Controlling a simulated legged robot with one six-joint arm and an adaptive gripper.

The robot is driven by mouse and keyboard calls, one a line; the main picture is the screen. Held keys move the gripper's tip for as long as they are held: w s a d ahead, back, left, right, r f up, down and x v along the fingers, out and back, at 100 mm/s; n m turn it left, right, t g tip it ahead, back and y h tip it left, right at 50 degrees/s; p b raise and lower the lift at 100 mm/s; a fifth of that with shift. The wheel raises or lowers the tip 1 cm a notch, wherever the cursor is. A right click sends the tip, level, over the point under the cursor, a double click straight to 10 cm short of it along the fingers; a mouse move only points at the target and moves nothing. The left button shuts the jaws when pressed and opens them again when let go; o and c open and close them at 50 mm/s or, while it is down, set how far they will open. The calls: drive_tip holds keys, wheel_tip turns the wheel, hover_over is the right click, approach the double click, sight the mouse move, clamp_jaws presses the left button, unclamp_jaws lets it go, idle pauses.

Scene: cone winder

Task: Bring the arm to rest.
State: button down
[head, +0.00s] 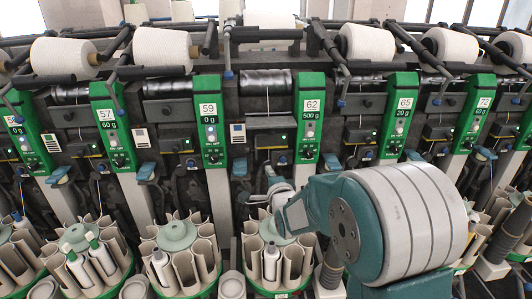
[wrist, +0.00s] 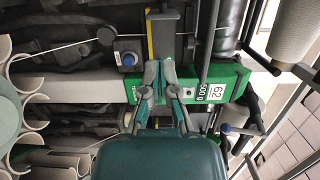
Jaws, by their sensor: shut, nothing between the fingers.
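My gripper (wrist: 158,68) shows in the wrist view with its two teal and grey fingers together and nothing between them. Its tips appear in front of the green panel (wrist: 225,84) marked 62 and 500 g, but I cannot tell the gap. In the head view my arm reaches forward from the right, its large joint covering the lower right. The small end of the arm is below and left of the green panel 62 (head: 309,118), above a round magazine (head: 280,285).
A row of winding units with green panels, such as panel 59 (head: 210,120), spans the machine. White cones, such as one at the upper left (head: 161,50), sit along the top. Another magazine (head: 176,235) stands left of my arm. Thin thread and a wire guide (wrist: 75,45) run near the fingers.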

drive_tip(key=s+d+r+n+g+h, duration=0.1)
drive_tip(key=s+d+r+n+g, duration=0.25)
drive_tip(key=s, duration=0.45)
drive_tip(key=s+d+r+n+g+h, duration=0.1)
drive_tip(key=s+d+r+n+g, duration=0.15)
drive_tip(key=s+n, duration=0.35)
drive_tip(key=s+f+n+g, duration=0.1)
drive_tip(key=s+n+g, duration=0.2)
drive_tip(key=s, duration=0.8)
drive_tip(key=s+d+f+n+g+h, duration=0.1)
drive_tip(key=s+f+n+g, duration=0.1)
drive_tip(key=s, duration=1)
drive_tip(key=shift+s+d+n+g, duration=0.15)
drive_tip(key=shift+d+n+g, duration=0.1)
drive_tip(key=shift+n+g, duration=0.35)
